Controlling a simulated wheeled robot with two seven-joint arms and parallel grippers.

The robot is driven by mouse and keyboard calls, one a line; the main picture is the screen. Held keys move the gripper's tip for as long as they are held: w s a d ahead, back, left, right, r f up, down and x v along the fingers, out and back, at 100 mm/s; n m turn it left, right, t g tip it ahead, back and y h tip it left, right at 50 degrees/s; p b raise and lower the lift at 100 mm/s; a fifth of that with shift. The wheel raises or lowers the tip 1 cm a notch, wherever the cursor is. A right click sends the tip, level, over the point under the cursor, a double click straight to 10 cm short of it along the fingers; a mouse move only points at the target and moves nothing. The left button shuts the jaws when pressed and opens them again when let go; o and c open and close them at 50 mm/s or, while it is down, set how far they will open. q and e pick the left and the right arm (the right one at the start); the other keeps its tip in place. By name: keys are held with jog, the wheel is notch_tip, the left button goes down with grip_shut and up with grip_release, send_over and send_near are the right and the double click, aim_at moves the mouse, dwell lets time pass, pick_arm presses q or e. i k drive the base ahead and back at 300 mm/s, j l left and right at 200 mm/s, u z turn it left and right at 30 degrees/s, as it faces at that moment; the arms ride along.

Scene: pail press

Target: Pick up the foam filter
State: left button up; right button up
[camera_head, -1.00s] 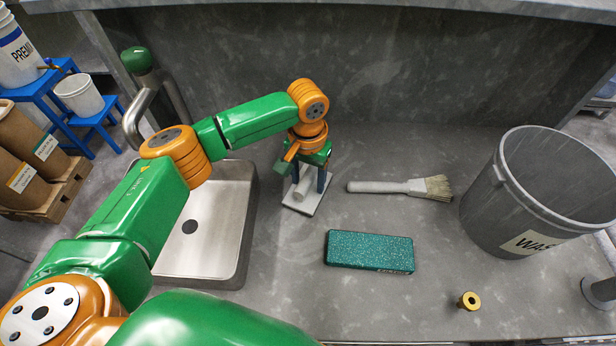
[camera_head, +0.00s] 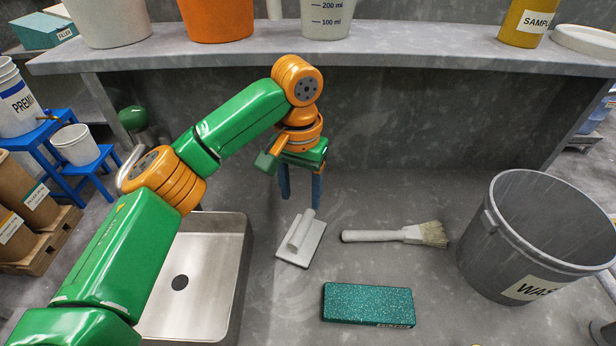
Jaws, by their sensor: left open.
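A teal speckled block (camera_head: 368,303), which looks like the foam filter, lies flat on the grey counter, low in the middle of the head view. Small lettering on its front edge is not readable. My left gripper (camera_head: 301,197) points down with its two blue fingers apart and nothing between them. It hangs above the counter, behind and to the left of the block. Just in front of it a pale flat plate with a bar handle (camera_head: 302,238) lies on the counter, apart from the fingers. My right gripper is not in view.
A brush (camera_head: 395,234) lies behind the block. A grey waste bin (camera_head: 530,240) stands at the right. A steel sink (camera_head: 205,275) is at the left. A shelf (camera_head: 400,52) with buckets and a beaker runs across the back. Counter around the block is clear.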

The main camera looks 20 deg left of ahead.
aim_at(344, 303)
jog(key=k, duration=1.5)
